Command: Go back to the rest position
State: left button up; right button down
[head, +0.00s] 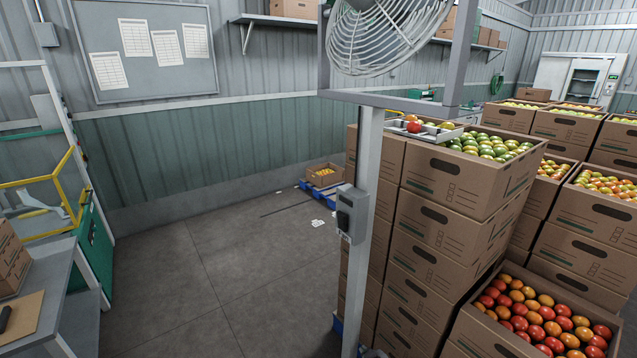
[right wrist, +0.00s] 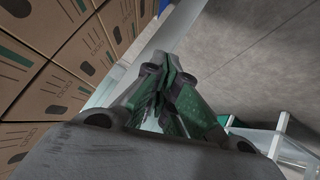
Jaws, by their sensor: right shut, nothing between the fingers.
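My right gripper (right wrist: 168,88) shows in the right wrist view with its fingers together and nothing between them. It hangs over the concrete floor, beside a light post and a stack of cardboard boxes (right wrist: 60,75). I cannot tell whether it touches either. Neither of my grippers shows in the head view. My left gripper is in no view.
Stacked boxes of tomatoes (head: 440,235) fill the right side. A post (head: 366,180) with a fan (head: 385,35) stands before them. A workbench (head: 45,290) is at the left. The concrete floor (head: 215,275) between is mostly clear. A notice board (head: 150,50) hangs behind.

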jog(key=s+d+f+m+g+h, duration=0.15)
jog(key=s+d+f, duration=0.35)
jog(key=s+f, duration=0.55)
jog(key=s+d+f+m+g, duration=0.3)
jog(key=s+f, duration=0.5)
jog(key=s, duration=0.6)
jog(key=s+f+g, duration=0.2)
jog(key=s+f, duration=0.1)
jog(key=s, duration=1.3)
jog(key=s+f+g, duration=0.2)
jog(key=s+f, duration=0.2)
jog(key=s, duration=1.2)
jog(key=shift+d+f+m, duration=0.15)
jog(key=shift+d+m, duration=0.2)
jog(key=shift+d, duration=0.1)
